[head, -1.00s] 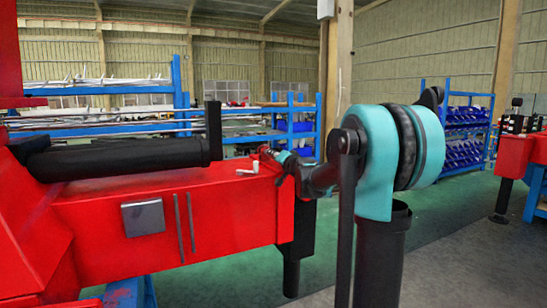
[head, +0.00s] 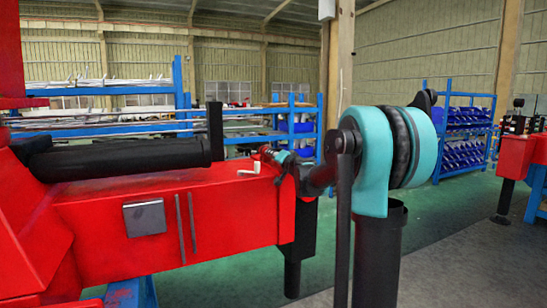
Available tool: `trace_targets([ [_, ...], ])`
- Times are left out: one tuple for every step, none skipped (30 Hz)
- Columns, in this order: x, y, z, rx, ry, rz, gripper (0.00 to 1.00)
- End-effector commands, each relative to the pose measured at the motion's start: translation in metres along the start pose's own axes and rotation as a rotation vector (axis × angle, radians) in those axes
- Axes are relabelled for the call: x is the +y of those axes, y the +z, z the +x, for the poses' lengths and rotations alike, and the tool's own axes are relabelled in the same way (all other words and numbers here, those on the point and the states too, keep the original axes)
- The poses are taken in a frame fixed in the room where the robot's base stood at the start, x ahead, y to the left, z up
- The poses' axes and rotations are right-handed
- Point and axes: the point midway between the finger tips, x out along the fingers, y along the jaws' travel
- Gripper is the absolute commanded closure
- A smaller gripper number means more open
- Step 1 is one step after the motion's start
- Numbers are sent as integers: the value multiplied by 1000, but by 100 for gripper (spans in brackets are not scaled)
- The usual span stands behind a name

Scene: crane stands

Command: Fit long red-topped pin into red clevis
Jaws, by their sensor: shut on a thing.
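My gripper (head: 267,154) shows small and partly hidden at the far end of my arm, above the right end of the red beam. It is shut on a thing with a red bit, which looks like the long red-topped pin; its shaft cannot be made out. A small pale bent piece (head: 249,169) shows just left of and below the gripper, at the top edge of the beam. I cannot tell whether it touches the gripper. The red clevis cannot be made out for certain.
The red crane beam (head: 110,225) fills the left, with a black cylinder (head: 120,158) lying along its top. Blue shelves (head: 465,135) stand at the back. Another red structure (head: 517,160) stands at the right edge. The green floor (head: 430,215) between is clear.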

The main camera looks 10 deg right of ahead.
Motion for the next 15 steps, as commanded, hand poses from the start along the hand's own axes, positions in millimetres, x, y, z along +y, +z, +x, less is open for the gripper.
trace_targets([
  [0,0,1,0,0,0,100],
  [0,0,2,0,0,0,100],
  [0,0,2,0,0,0,100],
  [0,0,3,0,0,0,100],
  [0,0,4,0,0,0,100],
  [0,0,4,0,0,0,100],
  [0,0,5,0,0,0,100],
  [0,0,6,0,0,0,100],
  [0,0,6,0,0,0,100],
  [0,0,7,0,0,0,100],
  [0,0,7,0,0,0,100],
  [0,0,8,0,0,0,100],
  [0,0,8,0,0,0,100],
  [0,0,9,0,0,0,100],
  [0,0,10,0,0,0,100],
])
